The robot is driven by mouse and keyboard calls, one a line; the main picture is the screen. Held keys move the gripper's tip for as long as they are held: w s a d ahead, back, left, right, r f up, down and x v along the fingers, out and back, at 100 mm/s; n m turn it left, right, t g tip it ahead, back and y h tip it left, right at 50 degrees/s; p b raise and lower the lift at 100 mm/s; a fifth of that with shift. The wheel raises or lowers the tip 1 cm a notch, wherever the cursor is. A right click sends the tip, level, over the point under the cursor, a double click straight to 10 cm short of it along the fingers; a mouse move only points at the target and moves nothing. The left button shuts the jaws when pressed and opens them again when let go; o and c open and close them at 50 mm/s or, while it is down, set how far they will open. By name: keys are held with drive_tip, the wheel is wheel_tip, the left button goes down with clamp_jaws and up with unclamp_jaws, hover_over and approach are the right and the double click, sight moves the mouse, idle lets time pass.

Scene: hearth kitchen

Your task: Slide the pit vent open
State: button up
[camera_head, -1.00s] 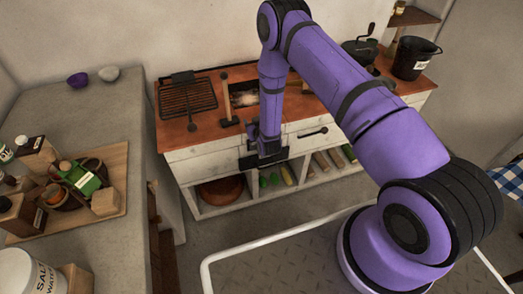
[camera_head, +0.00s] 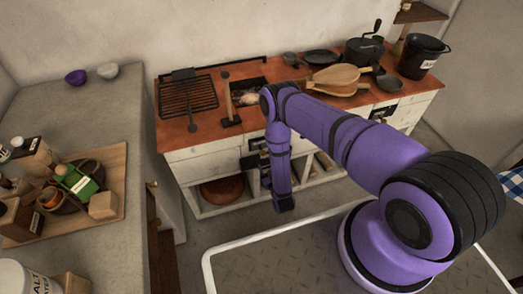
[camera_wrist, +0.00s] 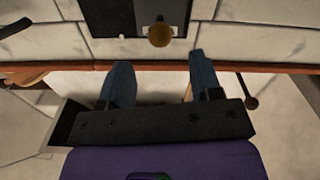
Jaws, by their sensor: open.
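In the wrist view a dark metal vent plate (camera_wrist: 178,18) with a round brass knob (camera_wrist: 160,36) is set in the white brick front. The plate runs out of the top of the picture, so how far the vent is open cannot be told. My gripper (camera_wrist: 158,62) is open and empty, its two blue fingers pointing at the brick front. The knob lies just beyond the fingertips, roughly midway between them, with no contact visible. In the head view the dark plate (camera_head: 257,145) shows on the hearth front; my gripper is largely hidden by my arm.
On the red hearth top (camera_head: 195,130) are a grill rack (camera_head: 186,97), a wooden-handled tool (camera_head: 227,98), bellows (camera_head: 338,80), a pot (camera_head: 363,50) and a black bucket (camera_head: 421,57). A counter (camera_head: 125,100) stands left. A dark handle (camera_wrist: 14,28) shows at left in the wrist view.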

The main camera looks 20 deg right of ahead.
sight(261, 149)
drive_tip(key=w, duration=0.9)
drive_tip(key=shift+w, duration=0.2)
